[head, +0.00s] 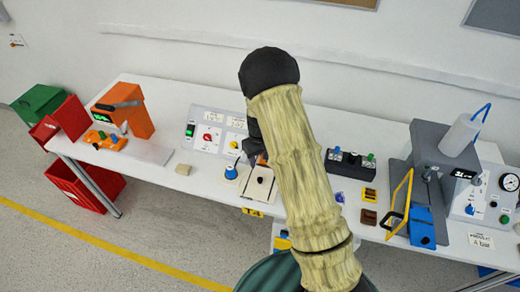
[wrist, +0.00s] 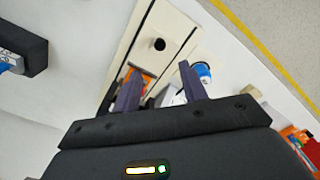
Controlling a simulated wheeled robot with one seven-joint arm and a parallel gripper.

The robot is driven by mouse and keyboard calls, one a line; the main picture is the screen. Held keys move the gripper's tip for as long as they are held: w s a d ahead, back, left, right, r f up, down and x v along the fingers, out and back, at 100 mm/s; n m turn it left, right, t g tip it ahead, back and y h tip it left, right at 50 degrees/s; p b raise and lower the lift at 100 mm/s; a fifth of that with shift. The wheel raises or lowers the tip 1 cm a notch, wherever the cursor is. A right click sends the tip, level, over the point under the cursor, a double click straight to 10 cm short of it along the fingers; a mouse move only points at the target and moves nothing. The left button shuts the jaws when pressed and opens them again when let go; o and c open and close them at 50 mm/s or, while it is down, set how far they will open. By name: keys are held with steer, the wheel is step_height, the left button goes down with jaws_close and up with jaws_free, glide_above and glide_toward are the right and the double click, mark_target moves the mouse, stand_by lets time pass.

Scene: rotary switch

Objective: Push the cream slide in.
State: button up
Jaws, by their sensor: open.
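The cream slide (head: 260,182) is a flat cream strip with a small dark knob, set in a pale unit on the table in the head view. In the wrist view the slide (wrist: 149,60) lies between two dark lines, its round black knob (wrist: 158,44) just beyond my fingertips. My gripper (head: 254,154) is over the back end of this unit. In the wrist view my gripper (wrist: 158,72) has its two dark fingers apart, with nothing held between them. I cannot tell whether a finger touches the slide. My arm hides the area right of the unit.
A blue knob (head: 231,172) stands just left of the slide unit. A white switch panel (head: 206,140) is behind it. A small tan block (head: 183,169) lies further left. A black box with coloured buttons (head: 350,162) is right of my arm. Bare table shows at the left.

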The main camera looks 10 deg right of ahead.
step_height(320, 180, up, 6)
steer(key=shift+b, duration=0.5)
